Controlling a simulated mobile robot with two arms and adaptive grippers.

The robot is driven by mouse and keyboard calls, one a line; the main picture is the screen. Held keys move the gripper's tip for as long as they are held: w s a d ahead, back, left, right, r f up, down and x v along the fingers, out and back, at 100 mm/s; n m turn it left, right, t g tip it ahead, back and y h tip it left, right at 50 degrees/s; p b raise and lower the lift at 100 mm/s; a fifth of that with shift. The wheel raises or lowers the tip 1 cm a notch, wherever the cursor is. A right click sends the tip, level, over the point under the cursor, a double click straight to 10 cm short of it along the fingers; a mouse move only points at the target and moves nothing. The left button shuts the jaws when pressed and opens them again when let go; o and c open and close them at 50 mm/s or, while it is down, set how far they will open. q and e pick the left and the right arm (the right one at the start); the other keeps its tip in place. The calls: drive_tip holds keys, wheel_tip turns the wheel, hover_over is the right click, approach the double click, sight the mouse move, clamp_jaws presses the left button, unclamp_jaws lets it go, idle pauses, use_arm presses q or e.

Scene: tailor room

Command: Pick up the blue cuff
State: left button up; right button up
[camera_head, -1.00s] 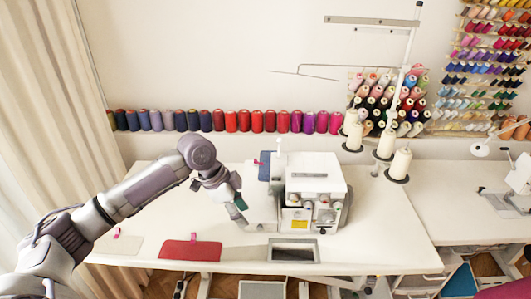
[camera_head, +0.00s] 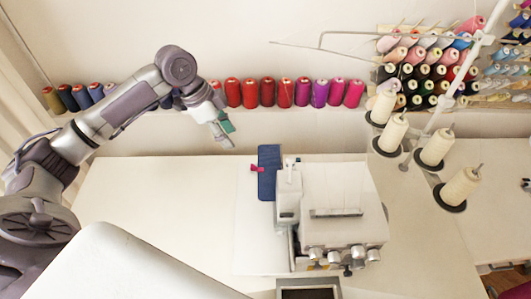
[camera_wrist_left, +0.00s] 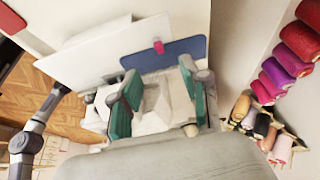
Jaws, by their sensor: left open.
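The blue cuff (camera_head: 268,174) lies on the white table beside the left side of the white sewing machine (camera_head: 338,192), with a pink clip (camera_head: 257,168) on its left edge. In the left wrist view the blue cuff (camera_wrist_left: 185,48) and its clip (camera_wrist_left: 159,47) show beyond the fingers. My left gripper (camera_head: 226,132) is raised, up and left of the cuff in the head view. Its teal-padded fingers (camera_wrist_left: 157,85) are apart with nothing held between them.
Thread cones (camera_head: 396,132) stand on a stand right of the machine. A row of colored spools (camera_head: 268,92) lines the wall behind.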

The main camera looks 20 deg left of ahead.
use_arm(q)
drive_tip(key=p, duration=0.1)
hover_over(252, 165)
drive_tip(key=s+a, duration=0.1)
drive_tip(key=a, duration=0.1)
wheel_tip(252, 165, down, 7)
drive_tip(key=shift+s+a+f, duration=0.1)
drive_tip(key=shift+s, duration=0.05)
drive_tip(key=shift+f, duration=0.2)
drive_tip(key=shift+f+p, duration=0.2)
drive_tip(key=shift+p, duration=0.1)
drive_tip(key=x, duration=0.2)
drive_tip(key=p+x, duration=0.1)
drive_tip(key=x, duration=0.1)
drive_tip(key=shift+w+d+f, duration=0.1)
drive_tip(key=shift+w+d, duration=0.1)
drive_tip(key=shift+d, duration=0.2)
drive_tip(key=shift+f, duration=0.2)
clamp_jaws()
use_arm(e)
drive_tip(key=r, duration=0.2)
drive_tip(key=s+r, duration=0.1)
drive_tip(key=shift+d, duration=0.25)
